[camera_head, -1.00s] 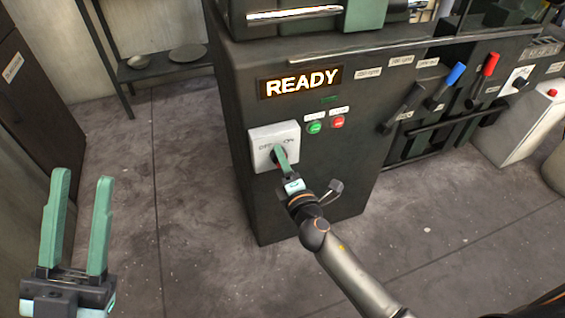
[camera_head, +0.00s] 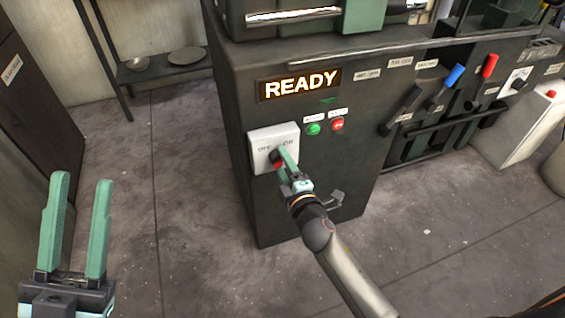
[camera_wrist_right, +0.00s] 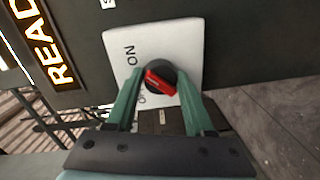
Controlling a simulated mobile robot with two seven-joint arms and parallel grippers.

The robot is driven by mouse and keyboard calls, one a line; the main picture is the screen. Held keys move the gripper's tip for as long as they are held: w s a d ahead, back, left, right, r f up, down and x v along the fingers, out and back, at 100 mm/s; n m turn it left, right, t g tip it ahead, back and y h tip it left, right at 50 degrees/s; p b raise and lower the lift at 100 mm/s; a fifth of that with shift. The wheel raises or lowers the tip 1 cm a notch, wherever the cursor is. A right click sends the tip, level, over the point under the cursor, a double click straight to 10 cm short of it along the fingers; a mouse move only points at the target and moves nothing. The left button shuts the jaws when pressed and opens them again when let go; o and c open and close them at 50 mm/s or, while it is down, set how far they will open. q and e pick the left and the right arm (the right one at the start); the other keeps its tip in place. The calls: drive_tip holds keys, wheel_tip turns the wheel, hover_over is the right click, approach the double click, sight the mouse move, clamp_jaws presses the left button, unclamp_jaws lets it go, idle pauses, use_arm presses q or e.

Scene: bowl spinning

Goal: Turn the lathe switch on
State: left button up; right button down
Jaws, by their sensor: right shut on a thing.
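The lathe switch is a white plate (camera_head: 262,134) marked OFF and ON on the front of the dark lathe cabinet. Its black round knob carries a red handle (camera_wrist_right: 160,82). In the right wrist view the handle lies slanted, one end toward the side with the ON label (camera_wrist_right: 130,55). My right gripper (camera_head: 283,158) is at the knob, its green fingers on either side of the handle and shut on it. The fingers partly hide the knob in the head view. My left gripper (camera_head: 80,188) is open and empty at the lower left, away from the cabinet.
A lit READY display (camera_head: 300,84) sits above the switch. A green button (camera_head: 314,129) and a red button (camera_head: 338,124) are right of the plate. Black, blue (camera_head: 454,75) and red (camera_head: 489,65) levers stand further right. The floor left of the cabinet is clear.

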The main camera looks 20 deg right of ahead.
drive_tip(key=shift+a, duration=0.1)
drive_tip(key=shift+c, duration=1.4)
unclamp_jaws()
use_arm(q)
drive_tip(key=shift+s, duration=0.1)
